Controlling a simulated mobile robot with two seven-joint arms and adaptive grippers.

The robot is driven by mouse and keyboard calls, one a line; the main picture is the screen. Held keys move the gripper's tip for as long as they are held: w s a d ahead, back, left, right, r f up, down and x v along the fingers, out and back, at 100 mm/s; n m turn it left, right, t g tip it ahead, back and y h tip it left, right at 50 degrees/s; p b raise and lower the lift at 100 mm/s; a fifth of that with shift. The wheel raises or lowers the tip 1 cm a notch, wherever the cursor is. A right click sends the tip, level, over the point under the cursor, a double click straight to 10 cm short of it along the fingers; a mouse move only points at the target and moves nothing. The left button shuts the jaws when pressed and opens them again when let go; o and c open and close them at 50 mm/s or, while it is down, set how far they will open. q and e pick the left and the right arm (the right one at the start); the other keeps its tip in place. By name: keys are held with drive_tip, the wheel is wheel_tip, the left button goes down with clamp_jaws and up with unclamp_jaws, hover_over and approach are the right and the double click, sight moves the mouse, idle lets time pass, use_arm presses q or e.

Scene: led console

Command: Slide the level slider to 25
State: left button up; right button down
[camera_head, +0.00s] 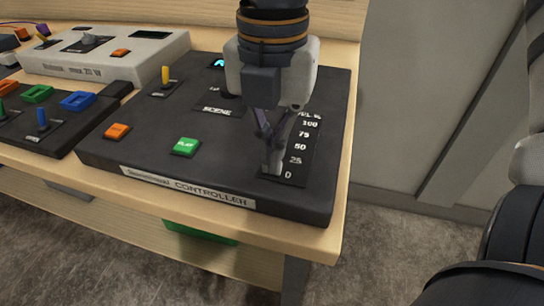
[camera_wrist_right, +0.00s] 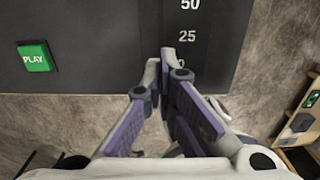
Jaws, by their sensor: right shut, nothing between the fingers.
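The level slider's scale (camera_head: 300,150) is a black strip at the right end of the dark controller box (camera_head: 140,160), marked 0 at the near end up to 100. My right gripper (camera_head: 273,168) points down over the near part of this strip, with its tips beside the marks 0 and 25. In the right wrist view its fingers (camera_wrist_right: 165,60) are shut together just left of the 0, below the 25 mark (camera_wrist_right: 187,37). The slider knob is hidden, and I cannot tell whether the fingers touch it. My left gripper is not in view.
A green PLAY button (camera_head: 185,147), an orange button (camera_head: 117,131) and a yellow lever (camera_head: 165,76) are on the same box. A white box (camera_head: 150,50) and another dark panel (camera_head: 45,130) with coloured controls stand to the left. The wooden table's edge (camera_head: 348,190) is close on the right.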

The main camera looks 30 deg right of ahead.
drive_tip(key=shift+w+d, duration=1.05)
drive_tip(key=shift+d, duration=0.2)
idle(0.3)
drive_tip(key=shift+a+r, duration=0.1)
drive_tip(key=shift+s+a+r, duration=0.4)
drive_tip(key=shift+r, duration=0.05)
wheel_tip(320, 180, up, 7)
idle(0.7)
